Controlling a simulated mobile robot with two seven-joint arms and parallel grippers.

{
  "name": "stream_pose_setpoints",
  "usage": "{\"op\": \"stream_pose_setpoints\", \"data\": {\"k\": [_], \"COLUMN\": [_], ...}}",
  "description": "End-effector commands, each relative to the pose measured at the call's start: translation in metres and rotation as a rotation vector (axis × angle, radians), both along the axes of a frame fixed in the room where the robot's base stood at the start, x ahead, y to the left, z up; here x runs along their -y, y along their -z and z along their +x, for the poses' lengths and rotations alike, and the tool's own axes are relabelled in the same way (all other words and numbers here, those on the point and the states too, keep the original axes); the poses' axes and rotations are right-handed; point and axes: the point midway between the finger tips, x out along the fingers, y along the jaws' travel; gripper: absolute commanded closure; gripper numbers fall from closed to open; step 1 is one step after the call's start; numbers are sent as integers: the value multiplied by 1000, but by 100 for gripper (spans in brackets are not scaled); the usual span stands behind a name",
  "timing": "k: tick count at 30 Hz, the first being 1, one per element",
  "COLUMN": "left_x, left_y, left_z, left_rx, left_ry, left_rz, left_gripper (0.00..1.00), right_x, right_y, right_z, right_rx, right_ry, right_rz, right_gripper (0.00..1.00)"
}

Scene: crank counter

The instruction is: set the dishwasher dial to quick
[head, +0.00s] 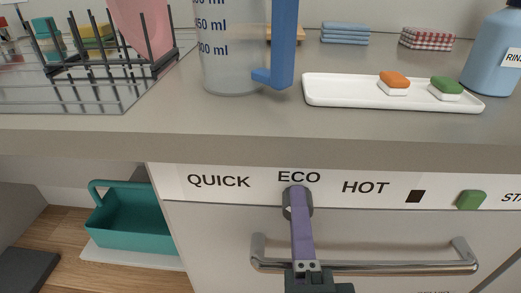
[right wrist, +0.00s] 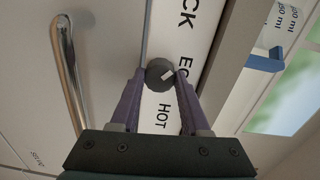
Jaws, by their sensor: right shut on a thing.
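The dishwasher dial (right wrist: 155,68) is a dark grey round knob with a short white mark, on the white control panel (head: 240,200). The mark faces roughly toward the ECO label (head: 299,177), which is right above the dial in the head view. The QUICK label (head: 218,181) is left of the dial and HOT (head: 366,187) is right of it. My right gripper (right wrist: 161,72) is shut on the dial, one purple finger on each side. In the head view the gripper covers most of the dial. My left gripper is not in view.
A metal handle bar (head: 375,267) runs below the dial, close to my right gripper. The counter edge (head: 400,155) overhangs the panel. A green button (head: 471,200) is at the right. A teal caddy (head: 140,225) stands at the lower left. A measuring jug (head: 235,60) stands above.

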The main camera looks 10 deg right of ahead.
Motion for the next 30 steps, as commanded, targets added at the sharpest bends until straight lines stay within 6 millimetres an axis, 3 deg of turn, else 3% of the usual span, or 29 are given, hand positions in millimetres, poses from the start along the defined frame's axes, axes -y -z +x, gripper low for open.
{"op": "stream_pose_setpoints", "data": {"k": [14, 15, 23, 30], "left_x": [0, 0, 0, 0], "left_y": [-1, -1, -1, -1], "left_z": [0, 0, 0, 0], "left_rx": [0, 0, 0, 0], "left_ry": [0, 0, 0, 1], "left_rz": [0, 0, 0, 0], "left_gripper": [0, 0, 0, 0], "right_x": [0, 0, 0, 0], "right_y": [0, 0, 0, 0], "right_z": [0, 0, 0, 0], "right_rx": [-5, -5, -5, -5], "right_ry": [1, 1, 1, 1], "right_rz": [-15, -15, -15, -15], "right_gripper": [100, 53, 24, 24]}}
